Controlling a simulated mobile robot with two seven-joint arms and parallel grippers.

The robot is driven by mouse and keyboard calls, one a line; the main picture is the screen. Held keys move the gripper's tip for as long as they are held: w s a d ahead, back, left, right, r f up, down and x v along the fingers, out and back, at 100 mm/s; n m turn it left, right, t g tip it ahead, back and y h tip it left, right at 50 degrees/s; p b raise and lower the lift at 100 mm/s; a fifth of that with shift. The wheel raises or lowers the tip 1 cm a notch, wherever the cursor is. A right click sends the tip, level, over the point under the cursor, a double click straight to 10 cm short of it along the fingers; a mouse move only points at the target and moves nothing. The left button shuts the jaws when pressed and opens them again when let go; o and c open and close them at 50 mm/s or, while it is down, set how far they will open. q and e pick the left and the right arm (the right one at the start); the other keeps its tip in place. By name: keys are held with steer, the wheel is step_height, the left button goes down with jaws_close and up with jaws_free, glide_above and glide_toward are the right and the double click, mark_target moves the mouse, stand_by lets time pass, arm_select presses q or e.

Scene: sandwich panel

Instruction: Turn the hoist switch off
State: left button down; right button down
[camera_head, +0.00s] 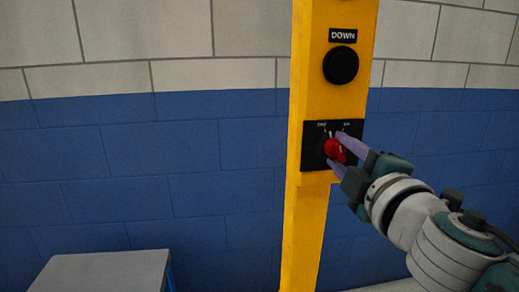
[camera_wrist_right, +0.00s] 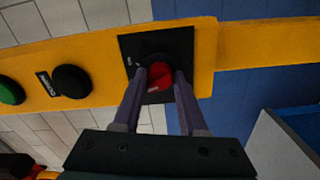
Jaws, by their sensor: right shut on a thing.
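The hoist switch is a red rotary knob (camera_head: 335,151) on a black square plate (camera_head: 310,158), mounted on a yellow post. It also shows in the right wrist view (camera_wrist_right: 160,78), between my fingertips. My right gripper (camera_head: 336,148) is shut on the red knob, one finger on each side of it. The small labels above the knob are too small to read surely, and the fingers partly cover the plate. My left gripper is not in view.
A black button (camera_head: 341,65) under a "DOWN" label sits above the switch on the yellow post (camera_head: 305,225). A green button (camera_wrist_right: 10,91) shows in the wrist view. A grey box-like surface (camera_head: 105,272) stands at lower left. A blue and white block wall is behind.

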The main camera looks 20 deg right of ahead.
steer(key=shift+n, duration=1.1)
steer(key=shift+c, duration=2.3)
jaws_free()
steer(key=b+v, duration=0.1)
steer(key=v, duration=0.9)
steer(key=shift+b, duration=0.3)
steer(key=shift+w, duration=0.1)
